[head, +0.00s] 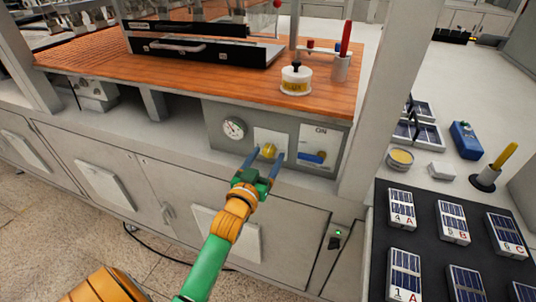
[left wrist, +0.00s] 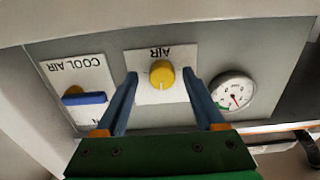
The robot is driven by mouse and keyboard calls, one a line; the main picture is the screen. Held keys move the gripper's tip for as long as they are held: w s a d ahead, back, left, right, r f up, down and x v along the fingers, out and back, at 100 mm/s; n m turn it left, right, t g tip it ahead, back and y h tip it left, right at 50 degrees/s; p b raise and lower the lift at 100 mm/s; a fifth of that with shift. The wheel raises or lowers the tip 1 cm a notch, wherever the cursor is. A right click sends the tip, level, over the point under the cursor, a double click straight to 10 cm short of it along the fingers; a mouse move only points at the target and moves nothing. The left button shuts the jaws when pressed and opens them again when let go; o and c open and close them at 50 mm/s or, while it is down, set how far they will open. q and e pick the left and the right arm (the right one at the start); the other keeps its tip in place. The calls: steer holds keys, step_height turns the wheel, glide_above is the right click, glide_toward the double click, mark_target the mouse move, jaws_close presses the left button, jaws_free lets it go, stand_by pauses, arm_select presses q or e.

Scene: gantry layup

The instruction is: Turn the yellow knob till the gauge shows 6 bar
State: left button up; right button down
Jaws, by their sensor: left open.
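The yellow knob (head: 268,151) sits on a white plate on the grey panel under the wooden bench top. In the left wrist view the knob (left wrist: 162,74) shows under the label AIR, upside down. My left gripper (head: 263,158) is open, with its blue fingers on either side of the knob; whether they touch it I cannot tell, but gaps show in the left wrist view (left wrist: 162,85). The round gauge (head: 233,128) is left of the knob, and in the left wrist view the gauge (left wrist: 233,93) is right of it. Its needle is visible but the value is too small to read.
A COOL AIR plate with a blue lever (left wrist: 84,98) is beside the knob; it also shows in the head view (head: 313,156). The wooden bench top (head: 190,80) overhangs the panel. A black mat (head: 428,250) with several solar cells lies at right.

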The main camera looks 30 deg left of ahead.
arm_select(q)
steer(key=shift+w+a+f, duration=0.1)
steer(key=shift+w+a, duration=0.05)
steer(key=shift+a, duration=0.1)
steer(key=shift+d, duration=0.1)
jaws_close()
arm_select(e)
steer(key=shift+s+a, duration=0.1)
steer(key=shift+a, duration=0.3)
steer(key=shift+r, duration=0.15)
arm_select(q)
steer(key=m+p, duration=0.1)
steer(key=m, duration=0.1)
steer(key=m+p, duration=0.1)
steer(key=shift+r+m, duration=0.2)
steer(key=shift+m, duration=0.2)
steer(key=m+p, duration=0.1)
steer(key=m, duration=0.4)
steer(key=shift+m, duration=0.3)
steer(key=m+p, duration=0.1)
steer(key=m, duration=0.9)
steer(key=shift+m, duration=0.3)
arm_select(e)
step_height(320, 180, up, 4)
steer(key=shift+r, duration=0.1)
arm_select(q)
steer(key=shift+r, duration=0.1)
arm_select(e)
steer(key=shift+d, duration=0.1)
